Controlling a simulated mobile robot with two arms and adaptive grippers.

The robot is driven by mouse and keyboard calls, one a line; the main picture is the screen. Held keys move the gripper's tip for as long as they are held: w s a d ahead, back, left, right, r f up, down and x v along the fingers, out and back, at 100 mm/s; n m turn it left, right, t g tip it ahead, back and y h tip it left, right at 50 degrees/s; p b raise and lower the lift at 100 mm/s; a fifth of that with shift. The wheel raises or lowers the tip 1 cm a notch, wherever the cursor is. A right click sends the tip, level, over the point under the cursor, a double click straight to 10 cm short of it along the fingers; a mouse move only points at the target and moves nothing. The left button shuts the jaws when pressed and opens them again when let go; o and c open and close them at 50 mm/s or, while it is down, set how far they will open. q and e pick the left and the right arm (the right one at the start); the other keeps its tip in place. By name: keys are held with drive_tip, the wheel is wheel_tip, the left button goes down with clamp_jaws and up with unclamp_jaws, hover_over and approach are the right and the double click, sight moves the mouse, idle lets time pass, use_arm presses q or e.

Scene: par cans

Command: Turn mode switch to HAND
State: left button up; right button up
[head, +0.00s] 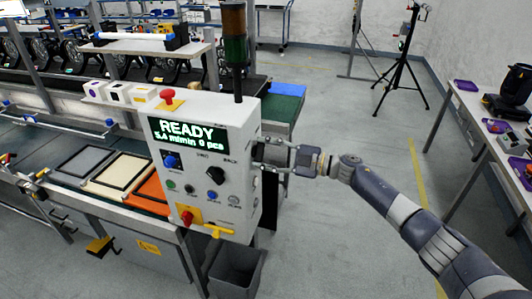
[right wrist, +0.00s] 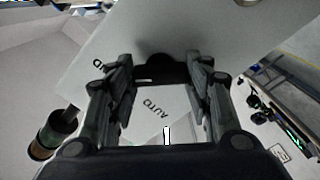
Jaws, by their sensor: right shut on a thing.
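The control box (head: 207,150) stands at the near end of the conveyor line, its display reading READY. My right gripper (head: 262,153) is at the box's right side face. In the right wrist view, the fingers of this gripper (right wrist: 160,80) are shut on the mode switch (right wrist: 160,66), a dark knob on a pale panel. The label AUTO is readable beside the knob, and a partly hidden label ending in D lies near the left finger. The knob's pointer direction cannot be made out. In the head view the switch is hidden. My left gripper is not in view.
A signal tower (head: 234,50) rises from the box top, near a red button (head: 167,96). A grey bin (head: 237,270) stands on the floor below. A tripod (head: 402,70) and a table (head: 465,95) are to the right. The floor between is clear.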

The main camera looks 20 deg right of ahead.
drive_tip(key=o, duration=1)
drive_tip(key=shift+o, duration=0.2)
drive_tip(key=v, duration=1.2)
drive_tip(key=shift+f, duration=0.1)
